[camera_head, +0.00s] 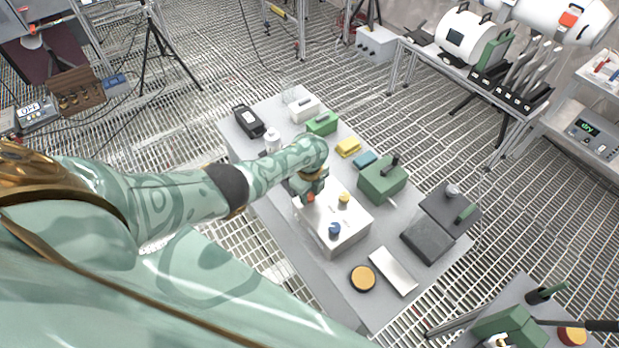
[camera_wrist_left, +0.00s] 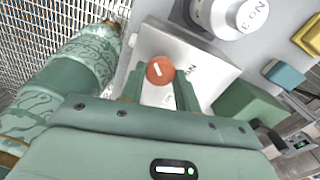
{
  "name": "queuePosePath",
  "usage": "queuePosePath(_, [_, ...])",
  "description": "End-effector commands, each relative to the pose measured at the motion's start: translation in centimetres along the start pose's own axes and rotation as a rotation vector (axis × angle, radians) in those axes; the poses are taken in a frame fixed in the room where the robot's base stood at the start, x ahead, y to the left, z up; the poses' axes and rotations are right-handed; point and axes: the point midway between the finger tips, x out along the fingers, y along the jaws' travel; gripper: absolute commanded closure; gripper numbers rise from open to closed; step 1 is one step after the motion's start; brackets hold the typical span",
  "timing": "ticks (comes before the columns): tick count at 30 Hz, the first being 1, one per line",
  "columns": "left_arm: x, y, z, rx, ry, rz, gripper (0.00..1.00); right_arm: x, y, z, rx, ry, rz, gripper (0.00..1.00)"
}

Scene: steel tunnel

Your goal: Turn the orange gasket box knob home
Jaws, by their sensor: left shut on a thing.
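The white gasket box (camera_head: 350,232) stands on the grey table, with an orange knob (camera_head: 310,198), a yellow knob (camera_head: 344,198) and a blue knob (camera_head: 334,229) on its top. My left gripper (camera_head: 309,194) reaches down over the box from the left and is shut on the orange knob, partly hiding it. In the left wrist view the orange knob (camera_wrist_left: 160,70) sits between my two fingers (camera_wrist_left: 158,88). A white pointer line shows on its face, tilted off the picture's upright. Lettering on the box top is partly covered. My right gripper is not in view.
A green case with a dark handle (camera_head: 382,180) stands right of the box, near small yellow (camera_head: 348,147) and blue (camera_head: 365,159) blocks. A white bottle (camera_head: 272,140) stands behind my arm. A round orange-topped disc (camera_head: 363,278) and pale plate (camera_head: 393,271) lie in front.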

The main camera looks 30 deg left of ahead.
Motion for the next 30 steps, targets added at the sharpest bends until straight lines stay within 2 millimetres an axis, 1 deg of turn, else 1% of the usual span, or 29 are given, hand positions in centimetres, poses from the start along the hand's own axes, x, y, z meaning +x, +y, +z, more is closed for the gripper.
queuePosePath(6, [-0.05, -0.09, -0.08, 0.032, 0.002, -0.003, 0.91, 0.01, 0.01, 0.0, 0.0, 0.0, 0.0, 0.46])
queuePosePath(17, [-0.06, -0.09, -0.08, 0.035, 0.002, -0.003, 0.91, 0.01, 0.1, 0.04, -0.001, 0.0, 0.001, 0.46])
queuePosePath(18, [-0.06, -0.1, -0.08, 0.035, 0.002, -0.003, 0.65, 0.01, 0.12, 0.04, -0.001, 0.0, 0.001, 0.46])
queuePosePath(20, [-0.06, -0.09, -0.07, 0.035, 0.002, -0.003, 0.48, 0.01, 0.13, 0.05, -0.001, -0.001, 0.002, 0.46])
queuePosePath(21, [-0.05, -0.08, -0.07, 0.035, 0.002, -0.002, 0.46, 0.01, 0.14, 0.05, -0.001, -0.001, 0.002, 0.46])
queuePosePath(28, [-0.06, -0.03, -0.03, 0.035, 0.001, -0.001, 0.46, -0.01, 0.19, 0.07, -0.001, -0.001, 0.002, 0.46])
queuePosePath(30, [-0.36, -0.03, -0.02, 0.035, 0.001, -0.001, 0.46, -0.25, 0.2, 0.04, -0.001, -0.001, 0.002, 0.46])
